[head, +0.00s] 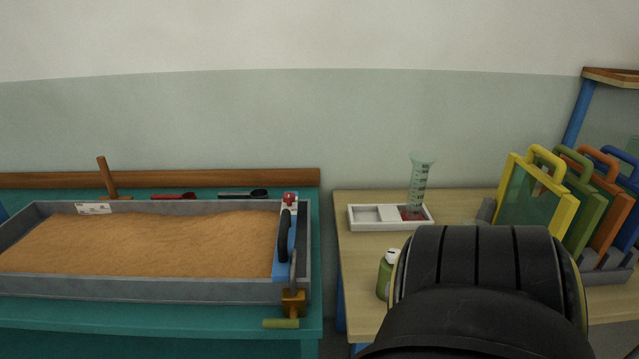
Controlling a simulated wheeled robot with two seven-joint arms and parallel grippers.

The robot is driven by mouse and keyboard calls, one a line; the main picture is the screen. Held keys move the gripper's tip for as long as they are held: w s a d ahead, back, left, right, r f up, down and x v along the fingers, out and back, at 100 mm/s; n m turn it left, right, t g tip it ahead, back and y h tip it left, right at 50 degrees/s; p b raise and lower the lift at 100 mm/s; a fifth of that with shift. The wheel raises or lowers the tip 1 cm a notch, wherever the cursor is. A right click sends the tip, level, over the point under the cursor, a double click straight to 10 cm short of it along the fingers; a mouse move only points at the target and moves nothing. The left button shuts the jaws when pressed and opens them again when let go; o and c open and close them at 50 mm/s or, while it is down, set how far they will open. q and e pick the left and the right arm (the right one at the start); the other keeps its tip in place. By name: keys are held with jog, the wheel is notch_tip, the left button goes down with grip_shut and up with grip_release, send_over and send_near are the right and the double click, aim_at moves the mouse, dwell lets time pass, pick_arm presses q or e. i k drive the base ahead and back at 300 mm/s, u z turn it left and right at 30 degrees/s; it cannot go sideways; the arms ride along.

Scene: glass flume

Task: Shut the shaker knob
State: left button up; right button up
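A green container with a white top (386,276) stands on the wooden table, partly hidden behind a large black part of my own arm; it may be the shaker, and I cannot tell whether its top is open or shut. A blue bar (285,245) with a black handle lies across the right end of the sand tray. It has a small red knob (290,198) at its far end and a brass fitting with a green handle (281,323) at the near end. Neither of my grippers shows.
The grey sand tray (150,291) sits on a teal bench (150,325). On the wooden table (365,255) are a white divided tray (362,224), a graduated cylinder (418,185) and a rack of colored framed panels (535,195). A gap separates bench and table.

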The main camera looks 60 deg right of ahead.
aim_at(391, 254)
jog(key=u, duration=0.5)
jog(key=k, duration=1.3)
jog(key=z, duration=2)
